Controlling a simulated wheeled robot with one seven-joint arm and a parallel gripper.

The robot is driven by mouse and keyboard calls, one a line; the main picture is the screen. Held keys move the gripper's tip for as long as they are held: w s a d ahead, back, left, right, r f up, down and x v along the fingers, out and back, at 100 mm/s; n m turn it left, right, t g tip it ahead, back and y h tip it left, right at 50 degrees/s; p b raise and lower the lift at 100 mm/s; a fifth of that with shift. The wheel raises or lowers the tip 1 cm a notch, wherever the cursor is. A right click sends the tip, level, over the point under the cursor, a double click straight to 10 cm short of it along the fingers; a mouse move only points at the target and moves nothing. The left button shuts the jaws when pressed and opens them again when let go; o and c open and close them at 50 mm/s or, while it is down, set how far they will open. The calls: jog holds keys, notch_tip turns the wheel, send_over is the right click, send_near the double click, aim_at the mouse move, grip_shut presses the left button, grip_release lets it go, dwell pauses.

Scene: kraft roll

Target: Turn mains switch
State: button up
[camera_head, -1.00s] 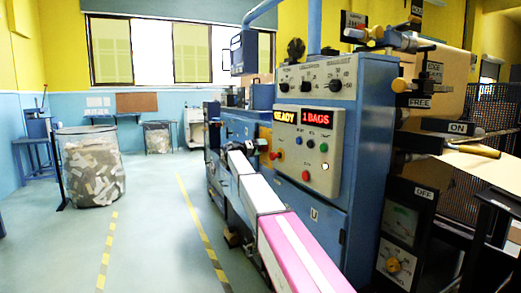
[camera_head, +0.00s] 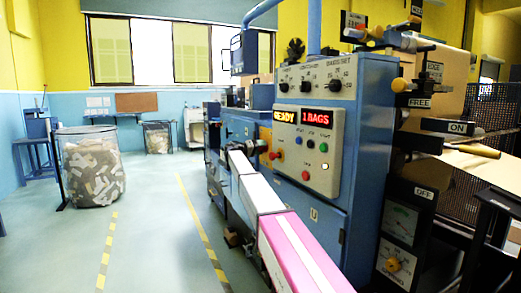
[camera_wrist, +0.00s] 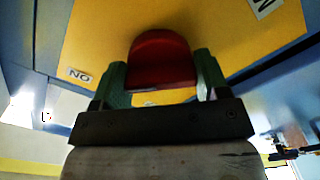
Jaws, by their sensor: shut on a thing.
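The mains switch is a red knob (camera_wrist: 162,62) on a yellow plate (camera_wrist: 225,35) in the wrist view. An upside-down "ON" label (camera_wrist: 79,76) sits at the plate's left. The two green fingers of my gripper (camera_wrist: 161,78) stand on either side of the knob and are shut on it. In the head view the yellow plate (camera_head: 265,134) and the red knob (camera_head: 274,155) show small on the blue machine's side.
The blue machine (camera_head: 320,225) carries a control panel (camera_head: 308,150) reading "READY" and "1 BAGS". A clear bin (camera_head: 92,170) of scraps stands at the left. The floor between is clear.

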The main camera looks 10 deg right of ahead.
jog(key=n, duration=0.8)
jog(key=shift+n, duration=0.4)
jog(key=n, duration=0.4)
jog(key=shift+n, duration=2.1)
jog(key=o, duration=0.9)
jog(key=shift+a, duration=0.1)
jog(key=shift+o, duration=0.2)
jog(key=v, duration=1)
jog(key=shift+s+a, duration=0.15)
jog(key=shift+a, duration=0.2)
